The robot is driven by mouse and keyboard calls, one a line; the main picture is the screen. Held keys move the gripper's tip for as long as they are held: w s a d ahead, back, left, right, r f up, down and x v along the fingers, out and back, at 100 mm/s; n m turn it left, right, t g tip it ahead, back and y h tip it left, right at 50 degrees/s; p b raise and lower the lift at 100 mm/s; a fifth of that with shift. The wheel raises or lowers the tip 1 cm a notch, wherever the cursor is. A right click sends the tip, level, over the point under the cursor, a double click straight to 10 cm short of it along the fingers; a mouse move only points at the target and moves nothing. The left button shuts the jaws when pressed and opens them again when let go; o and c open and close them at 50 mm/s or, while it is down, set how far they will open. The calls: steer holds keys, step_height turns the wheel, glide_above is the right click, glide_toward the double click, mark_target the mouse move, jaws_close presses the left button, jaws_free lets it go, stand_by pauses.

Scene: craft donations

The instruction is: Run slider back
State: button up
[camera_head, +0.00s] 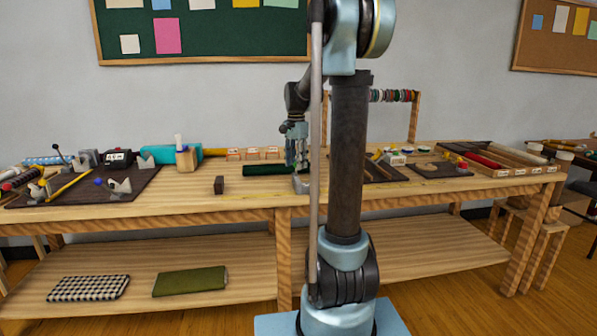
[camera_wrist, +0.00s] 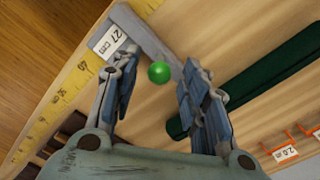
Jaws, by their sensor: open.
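In the wrist view a grey slider bar (camera_wrist: 150,42) lies across the wooden table by its edge, with a "27 cm" label (camera_wrist: 110,41) at one end. A round green knob (camera_wrist: 159,72) stands on it. My gripper (camera_wrist: 158,63) is open, with one blue-grey finger on each side of the knob; I cannot tell whether either touches it. In the head view my gripper (camera_head: 297,164) points down over the table, and the grey slider (camera_head: 301,185) shows partly below it, beside my arm. The knob is not clear there.
A yellow measuring tape (camera_wrist: 37,130) runs along the table edge. In the head view a dark block (camera_head: 219,185) stands to the left, and a cluttered dark mat (camera_head: 125,189) lies farther left. Between block and mat, the table is clear.

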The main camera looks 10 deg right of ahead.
steer(key=shift+f, duration=1.75)
jaws_close()
